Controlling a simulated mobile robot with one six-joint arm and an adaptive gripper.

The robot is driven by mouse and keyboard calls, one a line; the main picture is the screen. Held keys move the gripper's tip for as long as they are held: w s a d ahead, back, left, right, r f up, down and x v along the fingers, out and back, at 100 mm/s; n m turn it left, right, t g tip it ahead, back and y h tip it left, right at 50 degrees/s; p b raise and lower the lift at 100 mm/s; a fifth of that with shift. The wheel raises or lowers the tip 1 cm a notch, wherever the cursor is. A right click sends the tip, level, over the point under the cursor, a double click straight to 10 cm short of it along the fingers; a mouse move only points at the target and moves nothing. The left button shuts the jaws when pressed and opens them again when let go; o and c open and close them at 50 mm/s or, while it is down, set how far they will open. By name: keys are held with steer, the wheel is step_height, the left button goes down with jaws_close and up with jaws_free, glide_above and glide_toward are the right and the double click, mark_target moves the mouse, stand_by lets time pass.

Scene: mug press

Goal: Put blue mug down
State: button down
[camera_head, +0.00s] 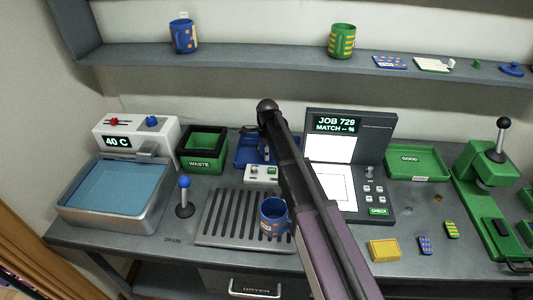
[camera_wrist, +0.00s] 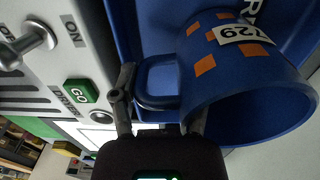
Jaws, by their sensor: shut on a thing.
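The blue mug (camera_wrist: 245,75) has orange squares and a white label reading 729. It fills the right of the wrist view, its open rim towards the lower right. My gripper (camera_wrist: 163,92) is shut on it at the handle side. The blue tray (camera_wrist: 140,22) with partly hidden white lettering lies behind the mug. In the head view the tray (camera_head: 243,151) stands at the back of the counter, partly behind my arm. My gripper and the held mug are mostly hidden there. I cannot tell whether the mug touches the tray.
Another blue mug (camera_head: 273,220) stands on the drain rack (camera_head: 222,222). A patterned blue mug (camera_head: 183,37) and a green mug (camera_head: 341,41) stand on the shelf. The green waste bin (camera_head: 203,150) is left of the tray, a control box (camera_head: 262,174) in front, the screen unit (camera_head: 350,122) right.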

steer(key=shift+f, duration=0.15)
steer(key=shift+c, duration=0.5)
jaws_free()
steer(key=shift+r, duration=0.2)
steer(key=r+p, duration=1.2)
steer(key=shift+w, duration=0.2)
stand_by(0.8)
steer(key=s+d+n, duration=1.8)
steer(key=s+d, duration=0.4)
steer(key=s, duration=0.3)
